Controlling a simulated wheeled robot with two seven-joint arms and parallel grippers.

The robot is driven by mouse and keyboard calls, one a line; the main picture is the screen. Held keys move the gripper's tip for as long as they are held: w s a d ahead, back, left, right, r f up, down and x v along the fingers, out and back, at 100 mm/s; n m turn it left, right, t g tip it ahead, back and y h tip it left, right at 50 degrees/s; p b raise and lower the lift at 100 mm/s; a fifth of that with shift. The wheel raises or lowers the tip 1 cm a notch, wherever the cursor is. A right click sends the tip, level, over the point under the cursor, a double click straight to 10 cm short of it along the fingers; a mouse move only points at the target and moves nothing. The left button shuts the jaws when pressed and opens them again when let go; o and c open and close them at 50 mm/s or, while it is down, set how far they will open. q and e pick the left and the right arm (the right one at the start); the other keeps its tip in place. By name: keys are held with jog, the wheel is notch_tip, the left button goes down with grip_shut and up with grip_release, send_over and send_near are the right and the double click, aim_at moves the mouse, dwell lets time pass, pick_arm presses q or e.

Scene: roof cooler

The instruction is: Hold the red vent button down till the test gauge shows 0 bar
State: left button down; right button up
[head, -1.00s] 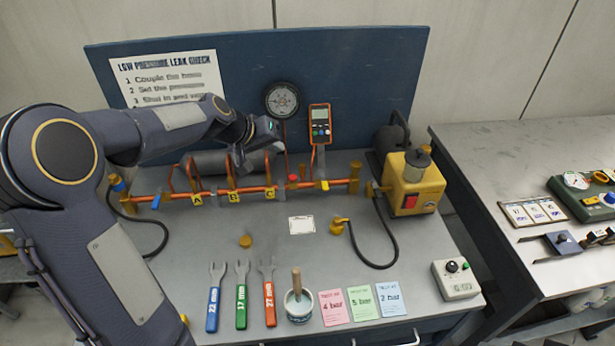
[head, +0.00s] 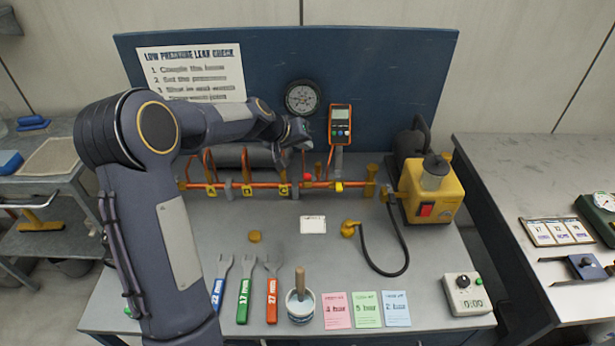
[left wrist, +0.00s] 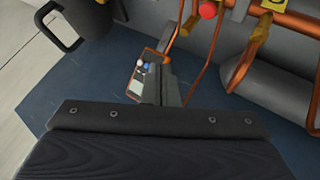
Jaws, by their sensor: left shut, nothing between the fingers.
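The red vent button (head: 307,177) sits on the orange pipe rig (head: 260,187). It also shows at the top of the left wrist view (left wrist: 207,10). The round test gauge (head: 302,98) stands at the back board; its needle is too small to read. My left gripper (head: 301,135) is shut and empty, above and behind the red button in the picture, and appears apart from it. My right gripper is not in view.
An orange handheld meter (head: 340,125) stands on a post close to the right of my left gripper. A yellow pump (head: 431,190) is further right. Spanners (head: 245,290), a pot (head: 300,305) and coloured cards (head: 366,310) lie at the front.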

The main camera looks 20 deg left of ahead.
pick_arm(q)
jog(key=b, duration=0.6)
send_over(304, 181)
notch_tip(304, 181, down, 7)
jog(key=shift+d+f, duration=0.1)
jog(key=shift+f, duration=0.45)
dwell(1.1)
jog(key=shift+f+b, duration=0.4)
jog(key=shift+b, duration=0.3)
jog(key=shift+f+b, duration=0.55)
jog(key=shift+f, duration=0.05)
dwell(4.1)
